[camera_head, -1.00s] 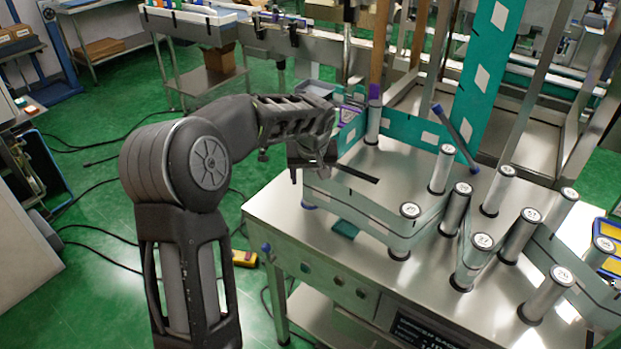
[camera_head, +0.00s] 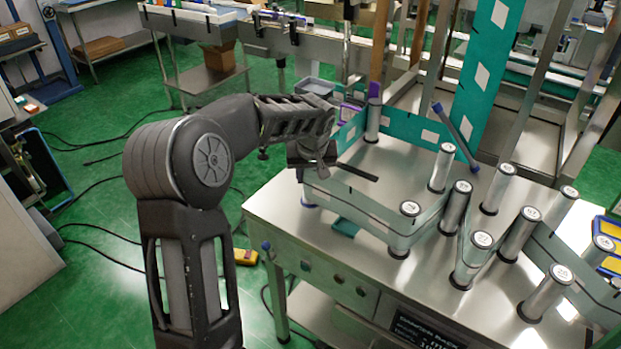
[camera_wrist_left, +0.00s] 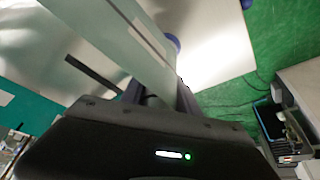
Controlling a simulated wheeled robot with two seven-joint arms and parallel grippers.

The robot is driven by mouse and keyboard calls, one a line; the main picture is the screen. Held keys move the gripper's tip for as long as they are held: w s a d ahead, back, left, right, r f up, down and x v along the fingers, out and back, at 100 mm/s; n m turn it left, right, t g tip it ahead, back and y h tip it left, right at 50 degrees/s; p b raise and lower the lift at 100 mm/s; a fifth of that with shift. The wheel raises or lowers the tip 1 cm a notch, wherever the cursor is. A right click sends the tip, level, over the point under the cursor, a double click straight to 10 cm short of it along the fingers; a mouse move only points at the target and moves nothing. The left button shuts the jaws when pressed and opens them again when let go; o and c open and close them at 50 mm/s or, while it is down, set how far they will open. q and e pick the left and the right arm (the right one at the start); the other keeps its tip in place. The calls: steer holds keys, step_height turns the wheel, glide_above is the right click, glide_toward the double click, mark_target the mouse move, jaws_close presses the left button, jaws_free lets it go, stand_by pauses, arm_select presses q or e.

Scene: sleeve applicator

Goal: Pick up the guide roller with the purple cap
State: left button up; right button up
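A silvery guide roller (camera_head: 372,122) with a purple cap (camera_head: 374,91) stands upright at the back left of the steel machine table, in the head view. My left gripper (camera_head: 328,172) is in front and to the left of it, over the table's left corner. Its fingers look spread apart, with nothing seen held between them. A blue-purple round piece (camera_head: 309,204) shows below the gripper; it also shows in the wrist view (camera_wrist_left: 172,42). Whatever stands above it is mostly hidden by the gripper. My right gripper is out of view.
Several black-and-silver rollers (camera_head: 442,168) stand on the steel table (camera_head: 290,217), with a translucent band (camera_head: 365,212) running around some. A teal strip (camera_head: 408,128) runs along the back. A blue-ended bar (camera_head: 455,135) leans over the table.

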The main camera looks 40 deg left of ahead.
arm_select(q)
jaws_close()
steer(key=shift+r, duration=0.1)
stand_by(0.3)
step_height(320, 180, up, 10)
steer(key=shift+f, duration=0.1)
stand_by(0.4)
stand_by(0.4)
